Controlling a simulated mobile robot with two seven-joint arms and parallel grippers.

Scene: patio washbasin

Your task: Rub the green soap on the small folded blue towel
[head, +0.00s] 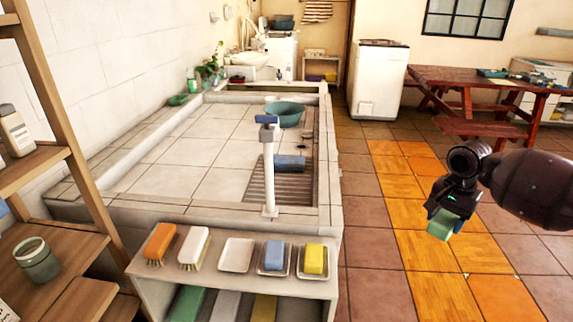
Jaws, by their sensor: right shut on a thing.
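The green soap (441,226) is a small pale green block. My right gripper (447,211) is shut on it and holds it in the air over the floor tiles, to the right of the washbasin. The small folded blue towel (289,162) lies in the basin on the slatted grate, behind the white tap post. The gripper and soap are well apart from the towel. My left gripper is not in view.
The tiled washbasin (190,160) has a low rim and a white tap post (268,180) at its front edge. A teal bowl (285,114) stands farther back. The front ledge holds two brushes, an empty white dish (236,254), a blue soap (274,256) and a yellow soap (315,258). A wooden shelf stands left.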

